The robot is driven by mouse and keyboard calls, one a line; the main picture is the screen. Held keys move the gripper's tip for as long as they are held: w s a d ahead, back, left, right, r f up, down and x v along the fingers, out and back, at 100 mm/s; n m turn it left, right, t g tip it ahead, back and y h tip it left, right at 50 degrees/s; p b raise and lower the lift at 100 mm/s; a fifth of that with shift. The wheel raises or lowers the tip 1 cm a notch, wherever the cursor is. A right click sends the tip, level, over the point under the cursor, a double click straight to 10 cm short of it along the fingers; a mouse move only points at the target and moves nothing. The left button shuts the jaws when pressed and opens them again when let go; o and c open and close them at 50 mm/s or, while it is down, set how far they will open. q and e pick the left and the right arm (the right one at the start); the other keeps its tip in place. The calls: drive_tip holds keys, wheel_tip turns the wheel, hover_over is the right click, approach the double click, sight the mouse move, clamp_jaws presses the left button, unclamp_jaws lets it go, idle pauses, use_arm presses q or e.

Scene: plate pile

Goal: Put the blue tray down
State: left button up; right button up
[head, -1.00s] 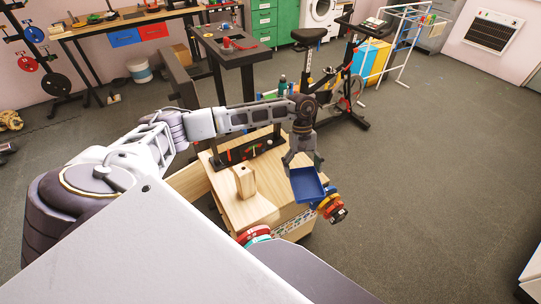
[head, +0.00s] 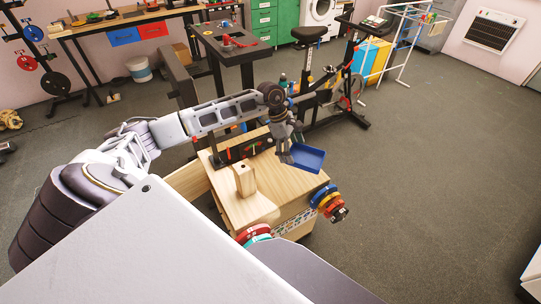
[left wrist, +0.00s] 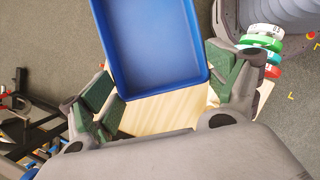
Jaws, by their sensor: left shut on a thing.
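The blue tray (head: 308,158) is a shallow rectangular tray with a raised rim. My left gripper (head: 287,149) is shut on the tray at its near-left side in the head view. The tray also fills the upper middle of the left wrist view (left wrist: 155,45), with the green-padded fingers of my left gripper (left wrist: 160,88) at its end and side. The tray appears over the far right edge of the wooden box top (head: 272,182); I cannot tell its height above it. My right gripper is not in view.
A wooden block (head: 244,180) stands on the box top, and a dark rack (head: 240,150) stands along its back. Coloured weight plates (head: 327,203) hang on the box's right side. An exercise bike (head: 335,90) stands behind. The floor to the right is clear.

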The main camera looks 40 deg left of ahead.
use_arm(q)
drive_tip(key=w+a+r+n+t+y+b, duration=0.1)
drive_tip(key=w+a+r+n+t+y, duration=0.2)
drive_tip(key=a+n, duration=0.7)
wheel_tip(320, 180, down, 13)
drive_tip(key=n+b, duration=0.1)
drive_tip(key=b, duration=0.3)
drive_tip(key=shift+s+d+r+b, duration=0.2)
drive_tip(key=shift+s+b, duration=0.1)
drive_tip(key=shift+b, duration=0.1)
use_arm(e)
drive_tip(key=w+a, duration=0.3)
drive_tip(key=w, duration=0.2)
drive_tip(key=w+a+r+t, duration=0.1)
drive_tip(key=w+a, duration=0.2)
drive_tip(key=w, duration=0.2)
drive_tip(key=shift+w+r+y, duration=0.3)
